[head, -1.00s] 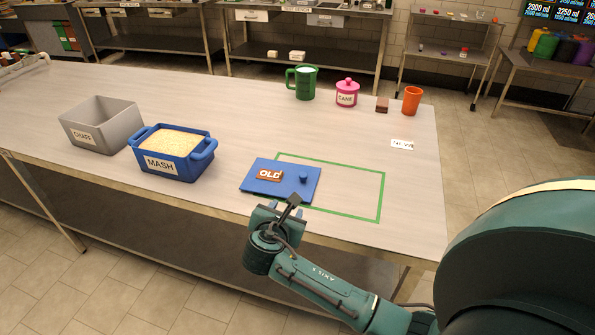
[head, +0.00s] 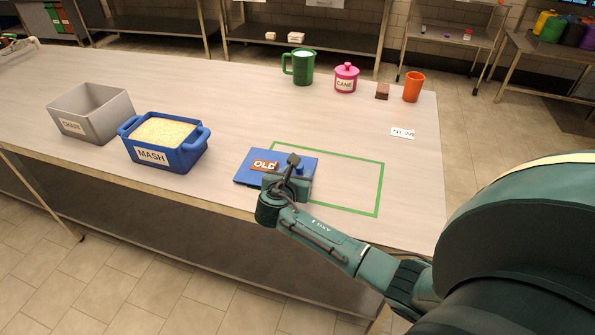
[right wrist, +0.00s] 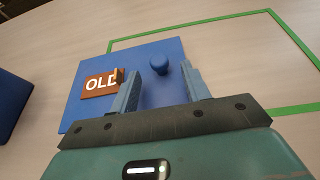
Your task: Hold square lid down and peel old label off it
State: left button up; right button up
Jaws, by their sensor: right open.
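The square blue lid (head: 246,178) lies flat on the table, over the left part of a green outline. It also shows in the right wrist view (right wrist: 152,100) with a round blue knob (right wrist: 159,67). The old label (head: 265,166) is a brown patch reading OLD on the lid's left half; in the right wrist view (right wrist: 98,86) a small tab stands up at its right end. My right gripper (right wrist: 160,70) is open over the lid, its fingers either side of the knob and apart from it. In the head view my right gripper (head: 287,177) hides the lid's near right part.
The green outline (head: 379,190) is bare on its right. A NEW label (head: 402,133) lies behind it. A blue MASH tub (head: 190,158) and grey CHAFF bin (head: 110,120) stand left. A green mug (head: 302,68), pink CANE jar (head: 346,80), brown block (head: 382,92) and orange cup (head: 413,88) stand behind.

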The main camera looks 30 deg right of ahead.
aim_at(299, 171)
jog(key=shift+x, duration=1.55)
grip_shut()
jog(key=c, duration=0.7)
grip_release()
grip_shut()
jog(key=shift+s+f+p, duration=0.15)
jog(key=shift+f+p, duration=0.1)
jog(key=shift+p, duration=0.05)
jog(key=shift+c, duration=0.2)
grip_release()
grip_shut()
